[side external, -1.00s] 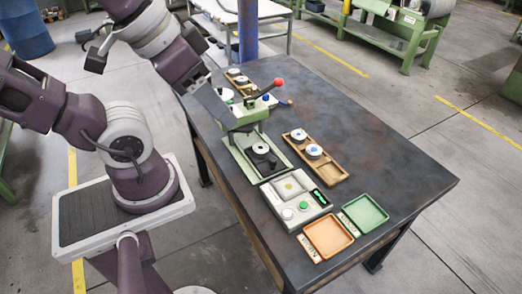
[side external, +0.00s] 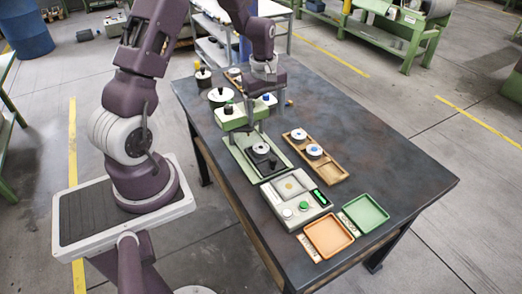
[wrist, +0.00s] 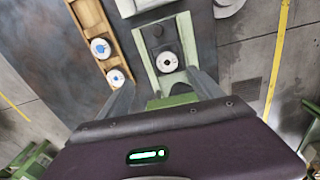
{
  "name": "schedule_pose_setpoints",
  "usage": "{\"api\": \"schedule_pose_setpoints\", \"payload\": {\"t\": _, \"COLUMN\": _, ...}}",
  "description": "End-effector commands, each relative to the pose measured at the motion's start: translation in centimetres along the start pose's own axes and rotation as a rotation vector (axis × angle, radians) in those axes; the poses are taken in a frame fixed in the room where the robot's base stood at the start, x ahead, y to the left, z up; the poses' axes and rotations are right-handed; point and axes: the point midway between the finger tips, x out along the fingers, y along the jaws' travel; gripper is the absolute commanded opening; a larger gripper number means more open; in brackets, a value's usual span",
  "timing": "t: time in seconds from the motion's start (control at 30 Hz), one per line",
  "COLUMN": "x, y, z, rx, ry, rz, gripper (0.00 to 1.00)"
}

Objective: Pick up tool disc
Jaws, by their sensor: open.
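Several pale discs are in view, and I cannot tell which one is the tool disc. One white disc with a dark hole (side external: 261,148) sits on the black seat of the green press (side external: 243,160); the same disc shows in the wrist view (wrist: 167,62). Two blue-centred discs (wrist: 101,48) (wrist: 115,77) sit in a wooden tray (side external: 330,167). My gripper (wrist: 163,90) is open and empty, its fingers spread wide. In the side view it hangs above the back part of the press, apart from the discs. Its fingertips are partly hidden there.
A grey scale (side external: 297,205) with a lit green display stands in front of the press. An orange tray (side external: 328,236) and a green tray (side external: 366,214) lie at the near end. Round knobbed pieces (side external: 220,96) stand at the back left. The table's right side is clear.

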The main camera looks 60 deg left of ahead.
Motion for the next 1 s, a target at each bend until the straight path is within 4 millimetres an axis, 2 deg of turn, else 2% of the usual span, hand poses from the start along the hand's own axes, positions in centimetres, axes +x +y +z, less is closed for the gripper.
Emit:
{"api": "schedule_pose_setpoints", "payload": {"t": 0.03, "x": 2.6, "y": -0.6, "z": -1.1, "rx": -0.078, "ry": -0.013, "rz": -0.028, "gripper": 0.76}}
{"api": "schedule_pose_setpoints", "payload": {"t": 0.1, "x": 5.2, "y": -1.1, "z": -2.2, "rx": -0.163, "ry": -0.020, "rz": -0.049, "gripper": 0.76}}
{"api": "schedule_pose_setpoints", "payload": {"t": 0.27, "x": 7.9, "y": -1.7, "z": -2.8, "rx": -0.229, "ry": -0.025, "rz": -0.066, "gripper": 0.76}}
{"api": "schedule_pose_setpoints", "payload": {"t": 0.6, "x": 13.5, "y": -1.5, "z": -1.7, "rx": -0.225, "ry": -0.026, "rz": -0.068, "gripper": 0.76}}
{"api": "schedule_pose_setpoints", "payload": {"t": 0.7, "x": 14.1, "y": -1.5, "z": -1.7, "rx": -0.225, "ry": -0.025, "rz": -0.066, "gripper": 0.76}}
{"api": "schedule_pose_setpoints", "payload": {"t": 0.87, "x": 14.1, "y": -1.5, "z": -1.7, "rx": -0.224, "ry": -0.024, "rz": -0.065, "gripper": 0.76}}
{"api": "schedule_pose_setpoints", "payload": {"t": 1.0, "x": 14.1, "y": -1.5, "z": -1.7, "rx": -0.224, "ry": -0.025, "rz": -0.065, "gripper": 0.52}}
